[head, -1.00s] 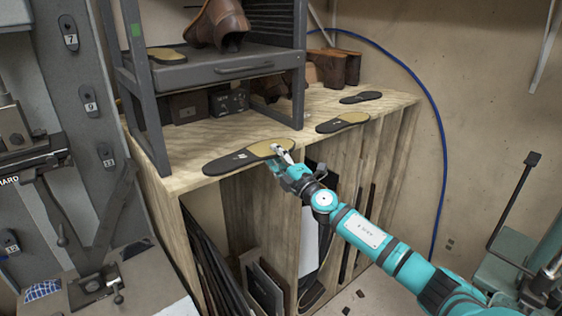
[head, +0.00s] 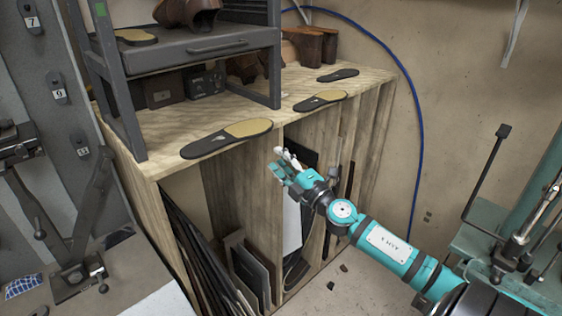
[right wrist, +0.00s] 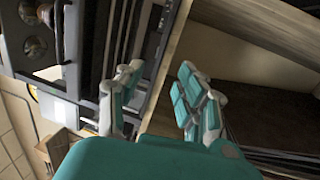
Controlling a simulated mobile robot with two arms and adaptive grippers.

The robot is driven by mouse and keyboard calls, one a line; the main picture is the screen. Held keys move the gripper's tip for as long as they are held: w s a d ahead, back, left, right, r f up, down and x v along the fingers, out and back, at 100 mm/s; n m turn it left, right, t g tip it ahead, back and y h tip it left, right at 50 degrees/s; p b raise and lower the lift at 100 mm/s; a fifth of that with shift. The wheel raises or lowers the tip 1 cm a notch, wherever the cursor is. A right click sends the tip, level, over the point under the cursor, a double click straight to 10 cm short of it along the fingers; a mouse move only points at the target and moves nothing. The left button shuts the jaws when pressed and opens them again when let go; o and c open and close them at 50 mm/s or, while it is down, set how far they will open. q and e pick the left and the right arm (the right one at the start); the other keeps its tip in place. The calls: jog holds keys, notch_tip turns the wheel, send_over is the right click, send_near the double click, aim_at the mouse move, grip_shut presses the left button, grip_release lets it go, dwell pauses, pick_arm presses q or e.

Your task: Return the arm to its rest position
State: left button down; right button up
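My right arm comes in from the lower right in the head view. Its teal gripper (head: 285,161) is just in front of the wooden shelf unit (head: 165,166), apart from the nearest sole. In the right wrist view the gripper's fingers (right wrist: 160,92) are spread with nothing between them. The nearest sole (head: 228,137), black with a tan heel, lies flat near the front edge of the shelf top. A second sole (head: 320,101) and a third sole (head: 338,75) lie farther back to the right. My left gripper is not in view.
A grey metal rack (head: 203,60) with brown footwear stands on the shelf top. Flat sheets (head: 250,273) lean in the slots below. A grey machine (head: 70,210) is at left; teal equipment (head: 500,250) is at right. Some floor in front is clear.

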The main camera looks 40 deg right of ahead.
dwell(0.4)
